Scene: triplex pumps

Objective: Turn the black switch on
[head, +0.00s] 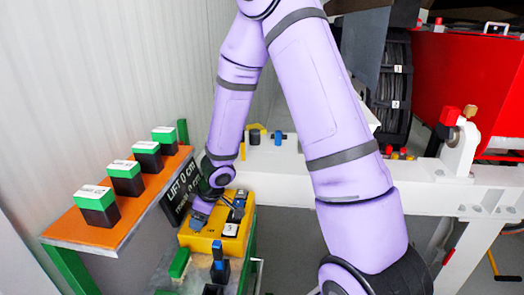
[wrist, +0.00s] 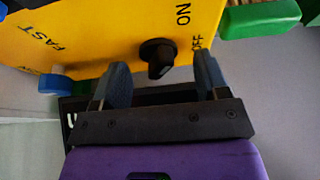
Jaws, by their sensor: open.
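The black switch (wrist: 158,56) is a round knob with a raised grip on a yellow box (wrist: 85,32). The letters ON and OFF are printed beside it, and FAST shows farther left. My gripper (wrist: 162,68) is open in the wrist view, with one dark finger on each side of the switch. I cannot tell whether either finger touches it. In the head view, my gripper (head: 198,218) is at the yellow box (head: 204,243), low and left of centre. The switch is not clearly visible there, and the gripper covers part of the box.
An orange shelf (head: 72,234) with several green-topped black blocks stands at left. A black sign (head: 181,196) is beside the box. In the wrist view, a green piece (wrist: 260,19) is at upper right and a blue knob (wrist: 57,85) at left. A white beam (head: 285,165) runs behind.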

